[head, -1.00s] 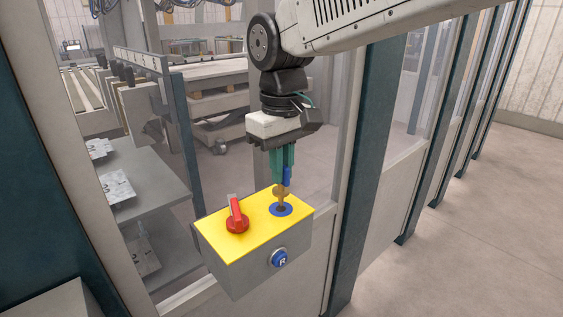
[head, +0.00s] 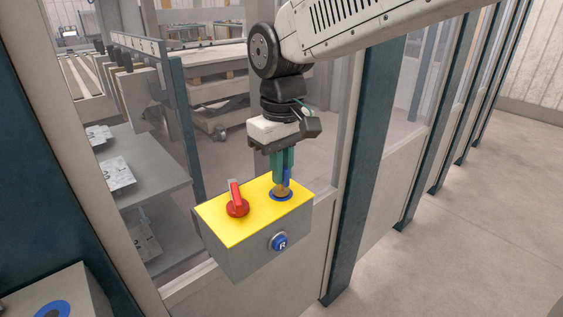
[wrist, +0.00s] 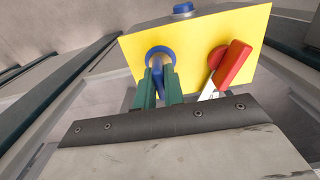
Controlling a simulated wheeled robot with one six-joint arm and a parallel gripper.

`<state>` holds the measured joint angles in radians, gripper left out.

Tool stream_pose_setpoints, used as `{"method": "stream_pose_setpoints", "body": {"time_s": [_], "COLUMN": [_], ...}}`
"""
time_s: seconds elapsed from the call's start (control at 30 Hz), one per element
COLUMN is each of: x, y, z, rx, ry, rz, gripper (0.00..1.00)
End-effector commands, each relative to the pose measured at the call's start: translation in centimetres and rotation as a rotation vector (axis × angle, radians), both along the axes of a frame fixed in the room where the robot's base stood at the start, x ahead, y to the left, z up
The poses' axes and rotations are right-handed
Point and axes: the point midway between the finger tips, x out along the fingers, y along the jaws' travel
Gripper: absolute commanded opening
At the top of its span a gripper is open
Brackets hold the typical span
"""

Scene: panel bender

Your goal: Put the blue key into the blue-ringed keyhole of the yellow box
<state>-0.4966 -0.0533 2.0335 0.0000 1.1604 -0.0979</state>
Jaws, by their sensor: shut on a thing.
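The yellow box (head: 252,226) has a yellow top and grey sides. Its blue-ringed keyhole (head: 271,196) is at the right of the top; the ring also shows in the wrist view (wrist: 159,50). My gripper (head: 282,182), with green fingers, is shut on the blue key (head: 288,177) and stands upright right above the keyhole. The key's blue head shows between the fingers in the wrist view (wrist: 158,77). Its brass part is low at the ring, and the tip is hidden, so the key looks at least partly in the hole.
A red rotary switch (head: 237,204) stands on the box top, left of the keyhole. A blue button (head: 279,241) is on the box front. The box is by a fence with dark posts (head: 357,190). Open floor lies at the right.

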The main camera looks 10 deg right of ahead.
Motion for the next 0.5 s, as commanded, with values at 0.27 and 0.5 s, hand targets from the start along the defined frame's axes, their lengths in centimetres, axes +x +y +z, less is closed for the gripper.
{"method": "stream_pose_setpoints", "body": {"time_s": [0.27, 0.5], "x": [0.0, 0.0], "y": [0.0, 0.0], "z": [-0.3, -0.3], "rx": [0.0, 0.0], "ry": [0.0, 0.0], "rz": [0.0, 0.0], "gripper": [0.0, 0.36]}}
